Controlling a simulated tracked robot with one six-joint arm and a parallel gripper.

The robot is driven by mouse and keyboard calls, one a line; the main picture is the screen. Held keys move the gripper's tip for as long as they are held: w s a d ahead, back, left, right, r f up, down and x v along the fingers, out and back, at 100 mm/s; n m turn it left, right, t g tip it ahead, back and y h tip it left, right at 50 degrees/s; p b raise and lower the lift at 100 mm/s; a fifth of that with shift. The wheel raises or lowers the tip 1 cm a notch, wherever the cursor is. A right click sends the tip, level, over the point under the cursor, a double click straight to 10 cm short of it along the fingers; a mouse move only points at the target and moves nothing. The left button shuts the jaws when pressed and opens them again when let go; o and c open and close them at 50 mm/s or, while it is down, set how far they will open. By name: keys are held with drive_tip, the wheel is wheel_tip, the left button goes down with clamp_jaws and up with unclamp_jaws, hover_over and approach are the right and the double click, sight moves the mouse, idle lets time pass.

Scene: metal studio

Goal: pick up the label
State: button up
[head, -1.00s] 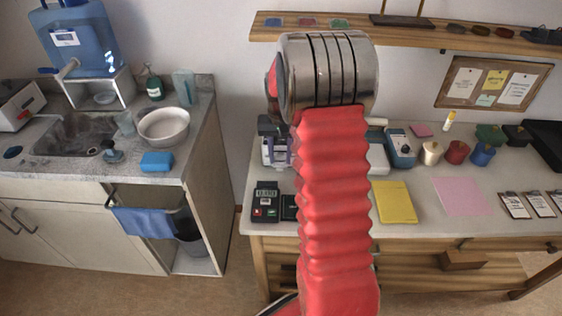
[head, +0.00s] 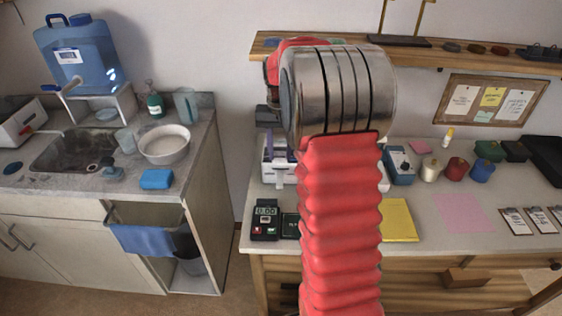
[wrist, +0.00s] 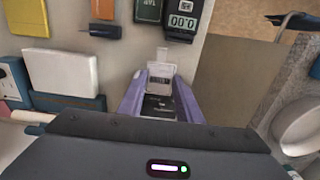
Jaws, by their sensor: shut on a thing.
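My gripper (wrist: 160,92) shows in the wrist view as two purple fingers shut on a small pale label (wrist: 161,70), which shows between the fingertips. Its print is too small to read. Below it, between the fingers, is a dark area. In the head view my red arm and its metal joint hide most of the gripper; a purple finger part shows just left of the arm, in front of a white device on the workbench. The label cannot be made out there.
A timer (head: 265,219) and a yellow pad (head: 398,220) lie on the workbench near its front edge. A blue device (head: 398,166) and coloured pots stand behind. A wooden shelf (head: 450,62) hangs above. The sink counter (head: 75,185) is at left, across a gap.

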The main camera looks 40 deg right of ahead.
drive_tip(key=shift+r, duration=0.55)
drive_tip(key=shift+a+f, duration=0.1)
drive_tip(key=shift+a, duration=0.05)
